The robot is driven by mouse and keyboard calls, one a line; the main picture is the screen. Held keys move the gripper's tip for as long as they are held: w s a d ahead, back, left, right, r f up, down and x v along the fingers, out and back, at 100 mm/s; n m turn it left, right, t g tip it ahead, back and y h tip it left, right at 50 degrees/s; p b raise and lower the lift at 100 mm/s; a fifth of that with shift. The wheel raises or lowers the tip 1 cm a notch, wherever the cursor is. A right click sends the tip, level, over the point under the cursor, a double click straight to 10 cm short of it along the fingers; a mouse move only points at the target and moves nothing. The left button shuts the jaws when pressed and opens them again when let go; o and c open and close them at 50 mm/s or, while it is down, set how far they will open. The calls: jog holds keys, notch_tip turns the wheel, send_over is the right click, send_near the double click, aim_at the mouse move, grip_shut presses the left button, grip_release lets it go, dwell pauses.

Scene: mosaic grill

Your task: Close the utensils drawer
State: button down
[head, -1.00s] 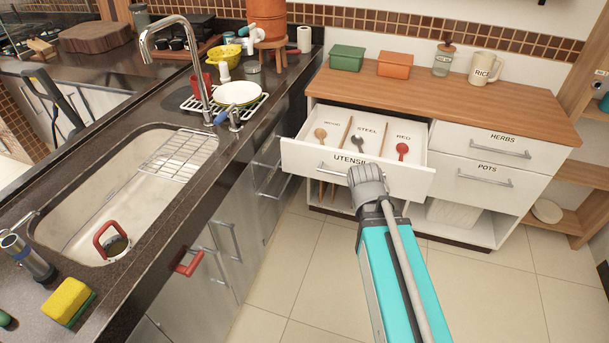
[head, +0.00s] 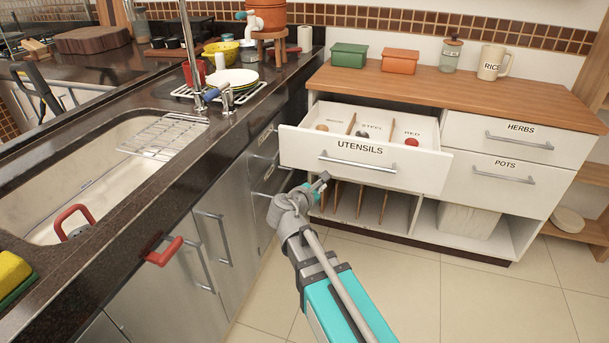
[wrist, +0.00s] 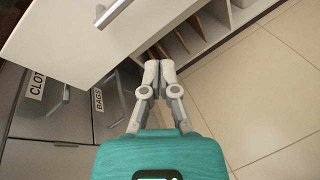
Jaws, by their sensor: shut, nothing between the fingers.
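The utensils drawer (head: 300,148) is pulled open from the wooden-topped cabinet, its white front labelled UTENSILS. It has a grey bar handle (head: 357,162) and compartments with spoons, only partly visible. In the wrist view, the drawer front (wrist: 82,32) and its handle (wrist: 112,12) show at the upper left. My gripper (head: 322,180) is shut and empty, below the lower left part of the drawer front in the head view. In the wrist view, my gripper (wrist: 159,66) has its fingertips together near the drawer's lower edge. I cannot tell whether it touches the drawer.
The herbs drawer (head: 522,138) and pots drawer (head: 500,180) are shut at the right. Open shelving lies below. The tiled floor (head: 470,300) is clear.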

aim_at(305, 156)
jog(key=w+a+n+t+y+b, duration=0.1)
jog(key=a+n+t+b, duration=0.3)
jog(key=a+n, duration=0.4)
jog(key=shift+a+f+y, duration=0.35)
jog(key=shift+a+y, duration=0.25)
jog(key=shift+a, duration=0.15)
jog(key=x, duration=1.3)
jog(key=shift+a+r, duration=0.1)
jog(key=shift+w, duration=0.55)
